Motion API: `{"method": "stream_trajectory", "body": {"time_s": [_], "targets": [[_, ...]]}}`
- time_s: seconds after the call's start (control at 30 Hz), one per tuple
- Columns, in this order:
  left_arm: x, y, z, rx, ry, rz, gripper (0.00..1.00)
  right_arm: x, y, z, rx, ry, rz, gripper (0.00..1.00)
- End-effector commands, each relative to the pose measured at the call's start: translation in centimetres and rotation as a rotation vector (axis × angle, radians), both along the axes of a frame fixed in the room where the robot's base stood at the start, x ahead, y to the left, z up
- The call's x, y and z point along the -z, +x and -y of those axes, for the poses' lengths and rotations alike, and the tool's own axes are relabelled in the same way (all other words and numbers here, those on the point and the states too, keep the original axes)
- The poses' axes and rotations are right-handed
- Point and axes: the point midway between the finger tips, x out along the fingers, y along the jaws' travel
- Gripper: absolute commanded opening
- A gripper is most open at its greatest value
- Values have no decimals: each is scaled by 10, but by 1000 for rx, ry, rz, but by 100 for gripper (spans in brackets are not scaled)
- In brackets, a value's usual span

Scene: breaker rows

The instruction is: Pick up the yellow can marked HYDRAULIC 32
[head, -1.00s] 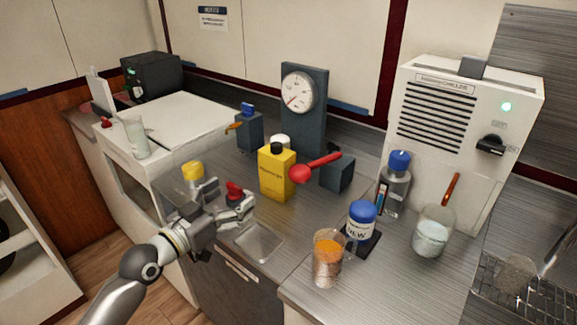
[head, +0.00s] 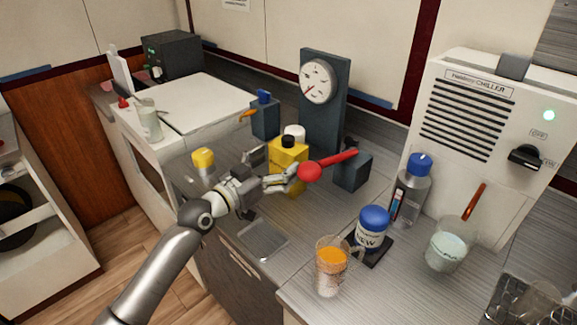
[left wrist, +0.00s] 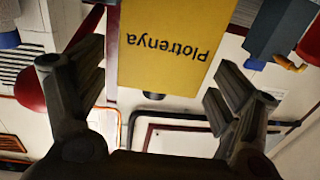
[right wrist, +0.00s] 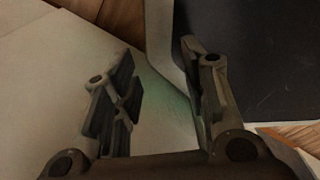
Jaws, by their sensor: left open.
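A yellow can (head: 290,150) with a black cap stands on the counter, partly hidden behind my left gripper. In the left wrist view the yellow can (left wrist: 163,45) shows upside down between the fingers. Its lettering there reads like "Plotrenya"; I see no HYDRAULIC 32 marking. My left gripper (head: 272,168) is open at the can, one finger to each side of it. In its wrist view (left wrist: 157,80) gaps show beside the can, and I cannot tell any contact. My right gripper (right wrist: 160,100) is open and empty in its own wrist view, away from the counter.
A red lever (head: 330,164) with a ball end juts out close right of the can. A gauge stand (head: 322,110) and a white-capped container (head: 294,131) are behind. A blue-lidded jar (head: 372,228) and an orange-filled beaker (head: 332,266) stand front right. A yellow-topped item (head: 203,158) is left.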

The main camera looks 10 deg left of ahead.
Motion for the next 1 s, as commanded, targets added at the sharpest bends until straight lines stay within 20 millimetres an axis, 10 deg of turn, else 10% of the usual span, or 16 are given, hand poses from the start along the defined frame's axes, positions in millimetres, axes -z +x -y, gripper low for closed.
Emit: {"method": "stream_trajectory", "body": {"time_s": [0.7, 1.0], "targets": [[-4, 45, 22, 0, 0, 0, 85, -10, 10, 11, 2, -12, 16, 40], [-4, 45, 22, 0, 0, 0, 47, -10, 10, 10, 1, -11, 15, 40]]}}
